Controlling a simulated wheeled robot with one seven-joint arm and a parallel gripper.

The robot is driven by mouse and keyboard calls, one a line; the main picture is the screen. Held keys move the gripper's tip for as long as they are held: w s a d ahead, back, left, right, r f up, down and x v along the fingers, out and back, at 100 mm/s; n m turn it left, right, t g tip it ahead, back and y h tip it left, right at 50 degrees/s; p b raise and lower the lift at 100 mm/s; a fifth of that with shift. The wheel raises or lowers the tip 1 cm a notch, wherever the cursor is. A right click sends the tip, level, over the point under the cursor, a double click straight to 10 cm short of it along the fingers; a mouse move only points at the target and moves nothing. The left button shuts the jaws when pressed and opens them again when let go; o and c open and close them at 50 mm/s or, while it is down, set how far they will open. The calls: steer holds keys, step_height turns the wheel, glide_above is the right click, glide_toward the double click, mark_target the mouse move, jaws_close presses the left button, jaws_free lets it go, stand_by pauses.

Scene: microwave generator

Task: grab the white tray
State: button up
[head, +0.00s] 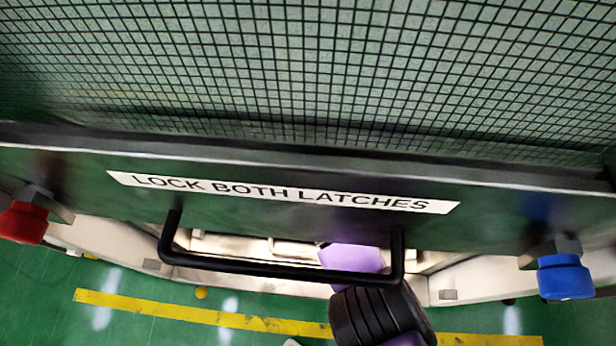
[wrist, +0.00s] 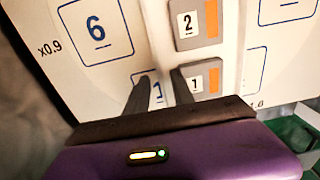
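I cannot make out a clear white tray in either view. My gripper (wrist: 161,78) shows in the wrist view as a purple body with two dark fingers. The fingers are apart, with pale panel visible between them and nothing held. They point at a white panel (wrist: 60,50) with printed numbers and grey-orange labels; I cannot tell if they touch it. In the head view, a purple part of my arm (head: 352,258) shows behind the black handle, and the fingertips are hidden.
A dark mesh-topped door (head: 300,70), lettered "LOCK BOTH LATCHES", fills the upper head view. It has a black bar handle (head: 285,270), a red latch knob (head: 23,222) and a blue one (head: 565,276). Pale structure (head: 110,240) lies below. The green floor has a yellow stripe (head: 200,313).

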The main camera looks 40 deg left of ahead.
jaws_close()
steer(key=shift+r, duration=0.1)
stand_by(1.3)
